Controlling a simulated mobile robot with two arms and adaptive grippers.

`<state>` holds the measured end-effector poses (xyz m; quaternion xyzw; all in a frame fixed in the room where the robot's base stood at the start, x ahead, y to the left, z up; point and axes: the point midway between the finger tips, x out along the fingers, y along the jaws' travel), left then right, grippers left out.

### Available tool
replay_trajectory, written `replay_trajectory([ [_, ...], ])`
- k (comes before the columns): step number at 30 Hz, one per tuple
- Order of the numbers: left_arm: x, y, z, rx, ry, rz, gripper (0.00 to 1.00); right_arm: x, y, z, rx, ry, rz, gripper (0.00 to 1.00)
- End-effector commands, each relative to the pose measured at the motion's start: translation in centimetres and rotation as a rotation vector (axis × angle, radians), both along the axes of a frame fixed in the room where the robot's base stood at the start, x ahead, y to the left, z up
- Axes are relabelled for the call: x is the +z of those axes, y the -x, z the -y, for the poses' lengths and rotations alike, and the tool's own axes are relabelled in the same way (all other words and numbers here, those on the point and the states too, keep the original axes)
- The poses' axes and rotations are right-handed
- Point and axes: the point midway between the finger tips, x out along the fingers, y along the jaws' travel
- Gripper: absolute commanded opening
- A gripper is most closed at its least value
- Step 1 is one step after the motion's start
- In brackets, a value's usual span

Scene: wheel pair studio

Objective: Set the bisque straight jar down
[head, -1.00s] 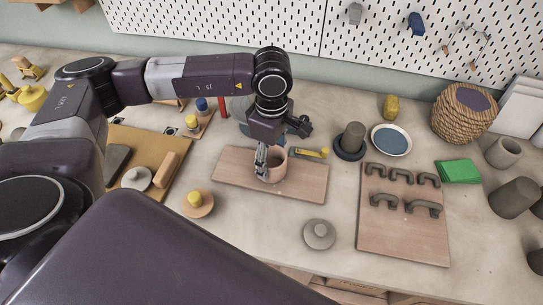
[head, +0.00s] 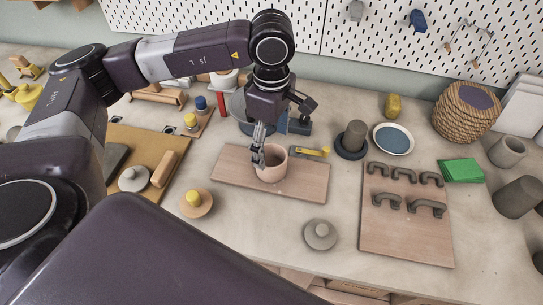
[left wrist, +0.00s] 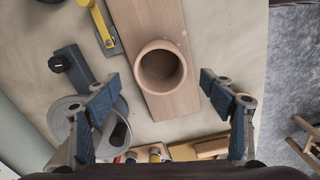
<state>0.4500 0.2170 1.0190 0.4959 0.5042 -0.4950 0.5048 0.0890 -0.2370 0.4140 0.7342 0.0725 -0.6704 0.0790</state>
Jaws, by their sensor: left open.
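The bisque straight jar (head: 271,166) is a pale pinkish, open-topped cylinder. It stands upright on the wooden board (head: 312,184) near the middle of the bench. In the left wrist view its round mouth (left wrist: 161,69) faces me, with the jar resting on the board (left wrist: 150,18). My left gripper (head: 272,138) is open above and behind the jar. Its two blue-padded fingers are spread wide on either side in the left wrist view, clear of the jar. In the head view one finger hides part of the jar's left rim. My right gripper is not in view.
A yellow-handled tool (head: 311,152) lies behind the board. A dark cylinder on a round base (head: 352,141) and a blue dish (head: 393,139) stand right of it. A board with several handles (head: 406,238) lies at right. A grey knobbed disc (head: 320,235) sits in front.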

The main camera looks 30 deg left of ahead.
Motion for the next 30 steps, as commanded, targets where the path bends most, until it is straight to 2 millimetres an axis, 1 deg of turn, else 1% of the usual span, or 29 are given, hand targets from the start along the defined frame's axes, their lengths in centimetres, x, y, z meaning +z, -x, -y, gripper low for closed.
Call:
replay_trajectory([
  [1,0.9,-0.2,0.1,0.0,0.002,0.006,0.75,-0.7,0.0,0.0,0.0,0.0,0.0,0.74],
  [6,4.2,-0.1,0.1,0.0,0.001,0.003,0.75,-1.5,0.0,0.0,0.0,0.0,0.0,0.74],
  [9,5.5,-0.1,0.1,0.0,0.001,0.001,0.75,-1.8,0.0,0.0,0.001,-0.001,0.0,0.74],
  [12,6.3,0.0,0.1,0.0,0.0,0.001,0.75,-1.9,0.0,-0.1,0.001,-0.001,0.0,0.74],
  [15,6.7,0.0,0.1,-0.001,0.0,-0.001,0.75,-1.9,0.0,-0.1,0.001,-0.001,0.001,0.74],
  [28,6.7,0.0,0.0,0.0,0.0,-0.002,0.75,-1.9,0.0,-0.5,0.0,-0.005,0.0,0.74],
  [30,6.9,0.0,0.0,0.0,0.0,-0.001,0.75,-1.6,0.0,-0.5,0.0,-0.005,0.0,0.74],
])
